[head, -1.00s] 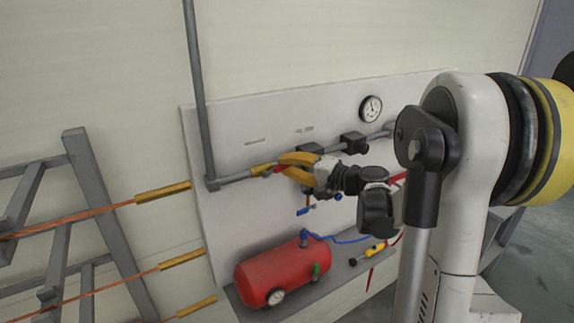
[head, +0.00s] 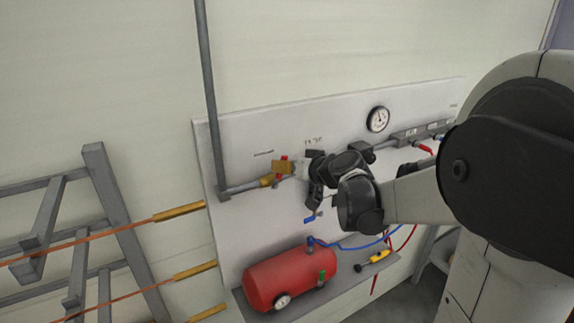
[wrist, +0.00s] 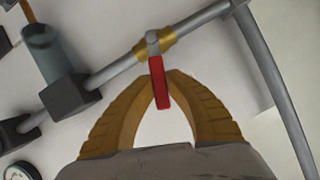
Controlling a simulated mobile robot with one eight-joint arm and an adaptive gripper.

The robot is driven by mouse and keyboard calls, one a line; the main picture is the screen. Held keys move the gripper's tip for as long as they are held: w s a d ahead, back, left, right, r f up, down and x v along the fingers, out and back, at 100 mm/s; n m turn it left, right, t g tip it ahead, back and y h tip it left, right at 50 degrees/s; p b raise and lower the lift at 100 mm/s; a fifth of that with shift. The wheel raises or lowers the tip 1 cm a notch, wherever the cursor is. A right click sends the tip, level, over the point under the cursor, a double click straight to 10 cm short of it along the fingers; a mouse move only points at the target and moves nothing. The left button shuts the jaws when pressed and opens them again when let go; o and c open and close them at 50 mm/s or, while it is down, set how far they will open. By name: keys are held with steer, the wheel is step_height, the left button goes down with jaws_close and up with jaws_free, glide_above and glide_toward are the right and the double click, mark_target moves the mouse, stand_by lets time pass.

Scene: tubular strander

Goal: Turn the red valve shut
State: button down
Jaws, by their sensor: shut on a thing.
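The red valve's lever (wrist: 160,82) is gripped between the yellow fingertips of my gripper (wrist: 163,78) in the wrist view. Its brass body (wrist: 153,44) sits on the grey pipe. The lever stands steeply across the pipe, not along it. In the head view a bit of red lever (head: 284,158) shows at my gripper (head: 281,167), just above the brass valve body (head: 266,181) near the pipe's left end. My wrist and fingers hide part of the lever there.
The grey pipe (head: 238,188) runs along a pale wall panel with a round gauge (head: 377,119). A blue-handled lever (head: 311,219) hangs below my wrist. A red tank (head: 287,279) sits on a shelf beneath, beside a yellow tool (head: 379,256). A grey frame (head: 121,222) stands at left.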

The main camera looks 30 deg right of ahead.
steer(key=shift+a+r+n+h, duration=0.15)
steer(key=shift+a+n+h, duration=0.9)
steer(key=shift+n, duration=0.25)
steer(key=c, duration=1.4)
jaws_free()
steer(key=shift+o, duration=0.2)
steer(key=shift+s, duration=0.1)
steer(key=v, duration=1.1)
steer(key=shift+s+r, duration=0.2)
steer(key=shift+s, duration=0.15)
steer(key=shift+f, duration=0.1)
